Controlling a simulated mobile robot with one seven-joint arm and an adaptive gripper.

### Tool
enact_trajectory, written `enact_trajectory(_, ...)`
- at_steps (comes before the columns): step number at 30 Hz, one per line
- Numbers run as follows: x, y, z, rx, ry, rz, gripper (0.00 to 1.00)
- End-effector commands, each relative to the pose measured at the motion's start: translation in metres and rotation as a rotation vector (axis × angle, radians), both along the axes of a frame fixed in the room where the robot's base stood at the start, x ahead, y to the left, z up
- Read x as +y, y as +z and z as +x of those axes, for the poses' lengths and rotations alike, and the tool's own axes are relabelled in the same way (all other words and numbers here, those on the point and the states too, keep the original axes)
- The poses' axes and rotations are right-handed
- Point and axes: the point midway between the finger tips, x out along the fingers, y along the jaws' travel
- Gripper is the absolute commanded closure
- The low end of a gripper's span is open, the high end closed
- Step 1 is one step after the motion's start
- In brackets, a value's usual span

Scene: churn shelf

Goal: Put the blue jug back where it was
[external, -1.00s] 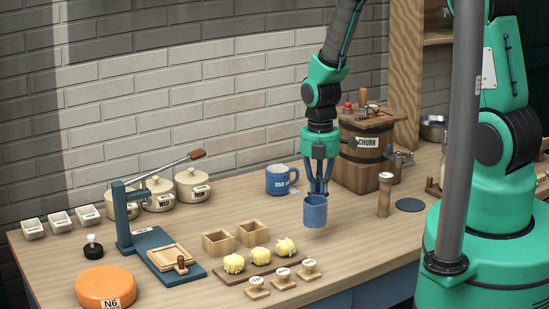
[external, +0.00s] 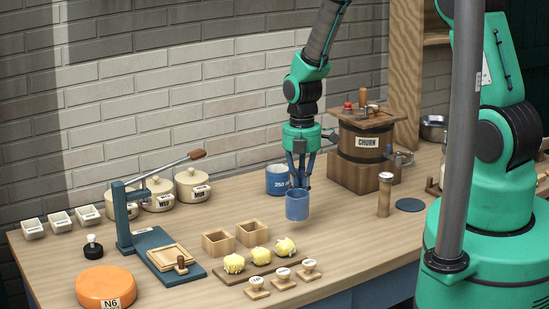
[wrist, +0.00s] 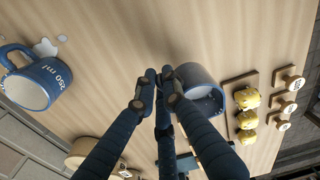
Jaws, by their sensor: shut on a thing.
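My gripper (external: 298,184) is shut on the rim of the blue jug (external: 297,205), which hangs upright below the fingers and seems to be just above the bench. In the wrist view my fingers (wrist: 158,88) reach the near rim of the blue jug (wrist: 200,80), and its open mouth shows. A larger blue measuring cup marked 250 ml (external: 276,181) stands just behind and left of the held jug; it also shows at the left of the wrist view (wrist: 40,82). A round dark blue mat (external: 410,205) lies bare at the right.
The wooden churn (external: 360,150) stands behind right, with a wooden post (external: 384,195) before it. Butter pieces (external: 261,257), stamps (external: 283,275) and wooden boxes (external: 251,234) sit in front left. A pale spill (wrist: 45,47) lies beside the measuring cup.

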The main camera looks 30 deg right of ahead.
Motion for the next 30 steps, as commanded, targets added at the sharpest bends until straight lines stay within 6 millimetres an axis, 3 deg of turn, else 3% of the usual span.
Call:
enact_trajectory(15,0.007,-0.007,0.078,-0.002,0.0,0.001,1.0)
enact_trajectory(21,0.008,-0.008,0.089,-0.001,0.0,0.0,1.0)
enact_trajectory(30,0.008,-0.008,0.09,-0.001,0.0,0.0,1.0)
